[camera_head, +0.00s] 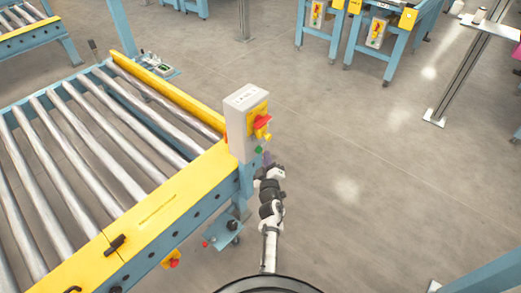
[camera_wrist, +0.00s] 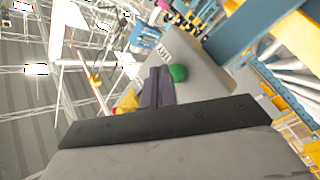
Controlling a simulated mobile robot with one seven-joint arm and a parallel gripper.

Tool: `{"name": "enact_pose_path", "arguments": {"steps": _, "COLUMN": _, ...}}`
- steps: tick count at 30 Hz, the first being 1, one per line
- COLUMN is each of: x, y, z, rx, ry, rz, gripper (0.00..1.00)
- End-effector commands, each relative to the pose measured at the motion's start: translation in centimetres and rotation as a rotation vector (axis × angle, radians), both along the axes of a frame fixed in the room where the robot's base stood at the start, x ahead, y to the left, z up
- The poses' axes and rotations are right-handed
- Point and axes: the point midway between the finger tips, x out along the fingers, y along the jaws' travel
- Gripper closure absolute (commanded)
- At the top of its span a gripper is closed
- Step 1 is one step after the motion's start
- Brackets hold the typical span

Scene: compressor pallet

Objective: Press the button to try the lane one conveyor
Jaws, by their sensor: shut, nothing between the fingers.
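A grey control box (camera_head: 236,128) stands at the near right corner of the roller conveyor. It carries a label on top, too small to read surely, and a yellow and red rotary switch (camera_head: 262,120). A green button (camera_head: 258,150) sits low on its face, below the switch. My gripper (camera_head: 267,158) is shut and empty, its dark fingers just right of the button. In the wrist view the shut fingertips (camera_wrist: 158,73) are close beside the round green button (camera_wrist: 179,73), in front of the grey box (camera_wrist: 203,68). I cannot tell whether they touch it.
The conveyor's yellow side rail (camera_head: 160,207) and steel rollers fill the left. A blue bracket (camera_head: 222,232) and a red stop button (camera_head: 173,259) are low on its side. The floor to the right is clear up to a metal post (camera_head: 460,75).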

Motion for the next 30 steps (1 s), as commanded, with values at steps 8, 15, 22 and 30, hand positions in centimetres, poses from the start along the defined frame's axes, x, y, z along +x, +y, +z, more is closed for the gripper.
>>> {"name": "enact_pose_path", "arguments": {"steps": 8, "x": -0.1, "y": -0.1, "z": 0.0, "rx": 0.0, "ry": 0.0, "rz": 0.0, "gripper": 1.0}}
{"name": "enact_pose_path", "arguments": {"steps": 15, "x": -1.0, "y": -1.4, "z": 0.2, "rx": 0.0, "ry": 0.002, "rz": -0.002, "gripper": 1.0}}
{"name": "enact_pose_path", "arguments": {"steps": 22, "x": -2.3, "y": -3.3, "z": 0.2, "rx": 0.001, "ry": 0.002, "rz": -0.002, "gripper": 1.0}}
{"name": "enact_pose_path", "arguments": {"steps": 30, "x": -3.0, "y": -4.2, "z": -0.1, "rx": 0.0, "ry": 0.001, "rz": -0.002, "gripper": 1.0}}
